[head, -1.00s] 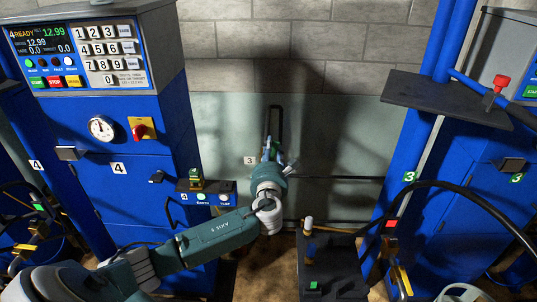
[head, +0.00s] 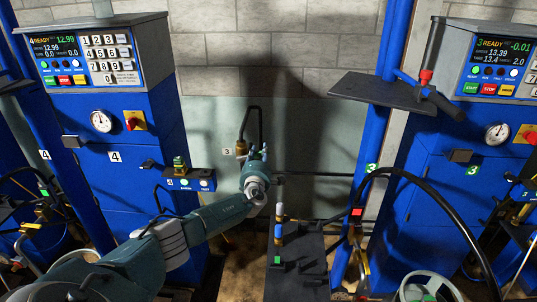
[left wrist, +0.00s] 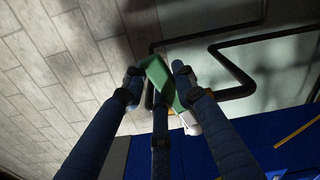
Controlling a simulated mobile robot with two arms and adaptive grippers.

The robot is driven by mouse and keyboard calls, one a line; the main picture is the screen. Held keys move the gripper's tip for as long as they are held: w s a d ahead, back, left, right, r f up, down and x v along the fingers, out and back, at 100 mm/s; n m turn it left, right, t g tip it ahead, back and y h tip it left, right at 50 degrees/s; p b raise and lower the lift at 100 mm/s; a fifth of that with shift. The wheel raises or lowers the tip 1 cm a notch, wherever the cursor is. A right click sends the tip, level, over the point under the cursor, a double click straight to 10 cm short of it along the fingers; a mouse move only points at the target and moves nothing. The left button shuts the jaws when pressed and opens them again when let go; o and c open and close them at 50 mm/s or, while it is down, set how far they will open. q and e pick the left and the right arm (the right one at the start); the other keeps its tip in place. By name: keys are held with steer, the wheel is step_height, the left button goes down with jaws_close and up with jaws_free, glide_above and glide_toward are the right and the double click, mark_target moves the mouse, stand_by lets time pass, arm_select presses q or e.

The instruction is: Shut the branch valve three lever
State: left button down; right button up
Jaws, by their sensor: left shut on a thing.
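The green lever (left wrist: 156,72) of the branch valve shows in the left wrist view, between the three dark fingers of my left gripper (left wrist: 158,84). The gripper is shut on it. In the head view my left gripper (head: 256,158) is at the back wall, just right of the small "3" label (head: 228,152). A brass valve part (head: 241,147) shows beside it, below a black looped pipe (head: 254,108). The gripper hides the lever in the head view. My right gripper is not in view.
Blue scale cabinet 4 (head: 125,190) stands at left and blue cabinet 3 (head: 415,215) at right. A dark shelf (head: 375,91) juts out at upper right. A black hose (head: 425,180) arches at right. A dark platform (head: 300,262) stands low in the middle.

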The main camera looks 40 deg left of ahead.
arm_select(q)
steer(key=shift+w+d+f+m, duration=0.15)
steer(key=shift+f+m, duration=0.15)
steer(key=shift+m, duration=0.2)
steer(key=shift+d+f+m, duration=0.1)
steer(key=shift+f+m, duration=0.15)
steer(key=shift+m, duration=0.15)
steer(key=shift+f+m, duration=0.55)
steer(key=shift+m, duration=0.15)
steer(key=shift+d+f+m, duration=0.1)
steer(key=shift+f+m, duration=0.1)
steer(key=shift+m, duration=0.1)
steer(key=shift+f, duration=0.1)
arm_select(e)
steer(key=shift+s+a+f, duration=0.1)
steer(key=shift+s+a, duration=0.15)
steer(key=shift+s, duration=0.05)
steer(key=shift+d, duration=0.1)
arm_select(q)
steer(key=c, duration=1.3)
jaws_free()
steer(key=shift+w, duration=0.1)
steer(key=shift+c, duration=0.2)
